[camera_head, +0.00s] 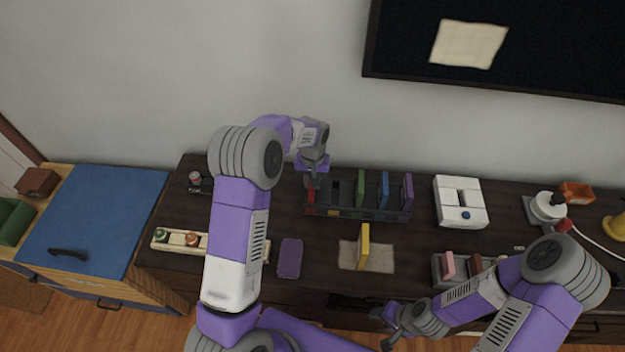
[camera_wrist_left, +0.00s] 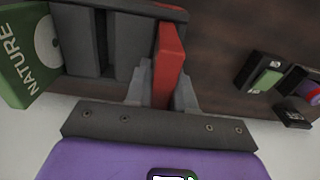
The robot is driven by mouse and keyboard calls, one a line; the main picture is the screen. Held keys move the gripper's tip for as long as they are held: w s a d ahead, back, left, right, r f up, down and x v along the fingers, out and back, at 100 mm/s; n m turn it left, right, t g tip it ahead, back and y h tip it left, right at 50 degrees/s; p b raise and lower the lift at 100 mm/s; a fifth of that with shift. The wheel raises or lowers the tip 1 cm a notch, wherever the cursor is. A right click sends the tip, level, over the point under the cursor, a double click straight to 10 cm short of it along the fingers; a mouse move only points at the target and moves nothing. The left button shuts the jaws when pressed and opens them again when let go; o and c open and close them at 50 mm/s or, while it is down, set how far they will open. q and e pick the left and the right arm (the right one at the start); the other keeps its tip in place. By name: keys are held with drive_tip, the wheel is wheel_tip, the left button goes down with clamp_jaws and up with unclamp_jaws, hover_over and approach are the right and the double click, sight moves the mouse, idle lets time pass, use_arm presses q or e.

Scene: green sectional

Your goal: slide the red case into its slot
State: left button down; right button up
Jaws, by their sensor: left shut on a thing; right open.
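The red case (camera_head: 310,196) is upright at the left end of the dark slotted rack (camera_head: 395,216). My left gripper (camera_head: 312,180) is shut on it from above. In the left wrist view the red case (camera_wrist_left: 170,62) is between the two fingers (camera_wrist_left: 162,88), beside the rack's grey dividers (camera_wrist_left: 105,45). How deep it sits in the leftmost slot I cannot tell. A green case (camera_head: 361,188), a blue case (camera_head: 385,189) and a purple case (camera_head: 408,191) stand in other slots. My right gripper (camera_head: 393,327) is open and empty near the front edge.
A white device (camera_head: 460,202) stands right of the rack. Small dark holders (camera_wrist_left: 268,80) are beside the rack in the wrist view.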

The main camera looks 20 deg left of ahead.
use_arm(q)
drive_tip(key=shift+f, duration=0.2)
drive_tip(key=c, duration=0.9)
unclamp_jaws()
drive_tip(key=shift+r, duration=0.1)
wheel_tip(320, 180, up, 8)
drive_tip(key=shift+f+p, duration=0.25)
drive_tip(key=shift+p, duration=0.55)
